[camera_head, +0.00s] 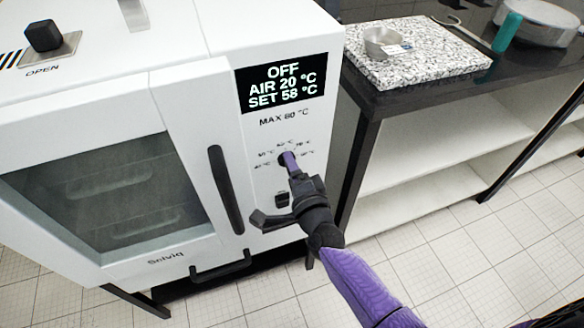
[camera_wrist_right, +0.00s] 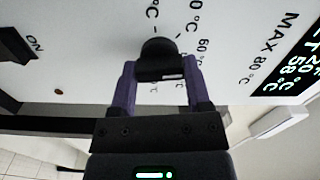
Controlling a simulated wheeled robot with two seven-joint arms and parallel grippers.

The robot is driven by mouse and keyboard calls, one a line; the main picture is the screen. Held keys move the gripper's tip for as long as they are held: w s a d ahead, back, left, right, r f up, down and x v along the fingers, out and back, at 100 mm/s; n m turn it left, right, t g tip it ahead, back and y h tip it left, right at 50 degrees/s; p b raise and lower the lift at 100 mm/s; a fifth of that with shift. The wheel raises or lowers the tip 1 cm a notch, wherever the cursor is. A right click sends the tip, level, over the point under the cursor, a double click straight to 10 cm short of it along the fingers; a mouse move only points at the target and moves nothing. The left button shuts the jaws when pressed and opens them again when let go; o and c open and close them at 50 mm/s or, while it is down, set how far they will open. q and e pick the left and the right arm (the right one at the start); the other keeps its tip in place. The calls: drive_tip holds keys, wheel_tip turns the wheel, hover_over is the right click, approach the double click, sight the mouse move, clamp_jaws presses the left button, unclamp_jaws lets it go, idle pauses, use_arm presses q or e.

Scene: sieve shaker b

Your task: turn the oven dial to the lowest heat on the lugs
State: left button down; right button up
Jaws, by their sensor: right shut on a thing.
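The oven (camera_head: 180,75) is a white cabinet with a dark glass door (camera_head: 125,190) that is shut. Its display (camera_head: 283,82) reads OFF, AIR 20 °C, SET 58 °C. The small black dial (camera_head: 283,158) sits below the MAX 80 °C print, with temperature marks around it. In the right wrist view the dial (camera_wrist_right: 158,50) is between the purple fingers of my right gripper (camera_wrist_right: 160,75), which is shut on it. In the head view my right gripper (camera_head: 291,165) reaches the dial from the lower right and hides part of it. My left gripper is out of view.
A black door handle (camera_head: 226,188) stands out left of the dial. A dark switch (camera_head: 282,199) is below the dial. To the right, a dark-topped bench (camera_head: 400,98) carries a speckled slab (camera_head: 440,62) with a metal cup (camera_head: 383,42). A black knob (camera_head: 43,36) is on the oven's top.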

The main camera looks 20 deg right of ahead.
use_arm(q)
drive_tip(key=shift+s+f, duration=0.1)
use_arm(e)
drive_tip(key=shift+f+m, duration=0.1)
drive_tip(key=shift+m, duration=0.6)
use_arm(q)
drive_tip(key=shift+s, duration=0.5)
use_arm(e)
drive_tip(key=o, duration=0.9)
drive_tip(key=shift+c, duration=0.2)
drive_tip(key=o, duration=0.4)
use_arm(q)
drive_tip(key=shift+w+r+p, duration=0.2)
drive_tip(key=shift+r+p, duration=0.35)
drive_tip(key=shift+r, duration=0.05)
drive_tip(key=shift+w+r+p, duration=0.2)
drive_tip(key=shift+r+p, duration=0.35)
use_arm(e)
drive_tip(key=s, duration=1)
drive_tip(key=shift+d, duration=0.2)
